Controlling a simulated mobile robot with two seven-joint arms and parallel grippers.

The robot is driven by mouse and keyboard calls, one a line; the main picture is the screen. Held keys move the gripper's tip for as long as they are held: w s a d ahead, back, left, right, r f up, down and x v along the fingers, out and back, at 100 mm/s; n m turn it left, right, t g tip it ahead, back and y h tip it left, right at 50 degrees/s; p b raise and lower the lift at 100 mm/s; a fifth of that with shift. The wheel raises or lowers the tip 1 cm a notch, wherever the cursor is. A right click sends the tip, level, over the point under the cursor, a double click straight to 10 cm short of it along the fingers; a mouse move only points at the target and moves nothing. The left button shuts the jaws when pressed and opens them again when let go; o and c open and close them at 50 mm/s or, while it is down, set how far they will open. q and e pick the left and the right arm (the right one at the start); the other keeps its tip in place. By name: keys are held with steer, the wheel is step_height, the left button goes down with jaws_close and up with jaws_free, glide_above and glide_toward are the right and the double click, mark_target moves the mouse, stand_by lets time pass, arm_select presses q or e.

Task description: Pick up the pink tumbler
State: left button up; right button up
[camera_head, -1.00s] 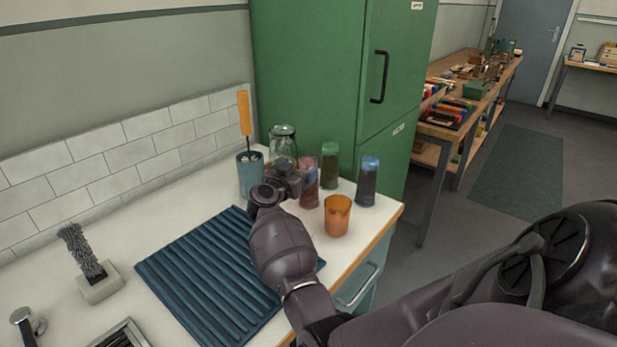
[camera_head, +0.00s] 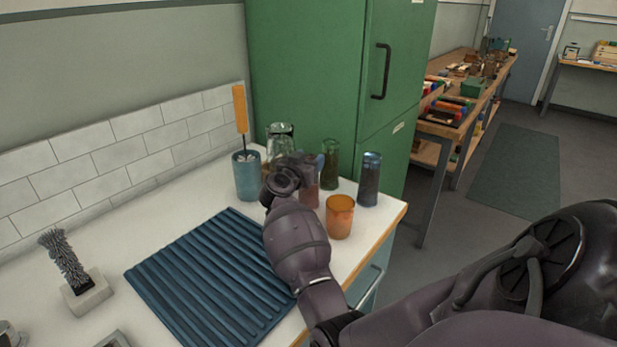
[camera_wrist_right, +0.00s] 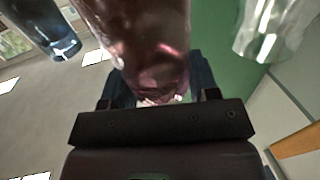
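The pink tumbler (camera_head: 309,196) stands upright on the counter, its upper part hidden behind my right gripper (camera_head: 306,164). In the right wrist view the pink tumbler (camera_wrist_right: 150,45) fills the top middle, see-through and dark pink. The fingers of my right gripper (camera_wrist_right: 163,88) are spread, one on each side of the tumbler. They look open around it, and I cannot tell whether either touches it. My left gripper is not in view.
An orange tumbler (camera_head: 340,217) stands close in front, a blue one (camera_head: 370,180) to the right and a green one (camera_head: 331,164) behind. A glass jar (camera_head: 280,140) and a teal cup (camera_head: 246,176) are left. A ribbed blue mat (camera_head: 200,275) lies nearby.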

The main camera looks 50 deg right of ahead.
steer(key=c, duration=0.8)
steer(key=shift+o, duration=0.2)
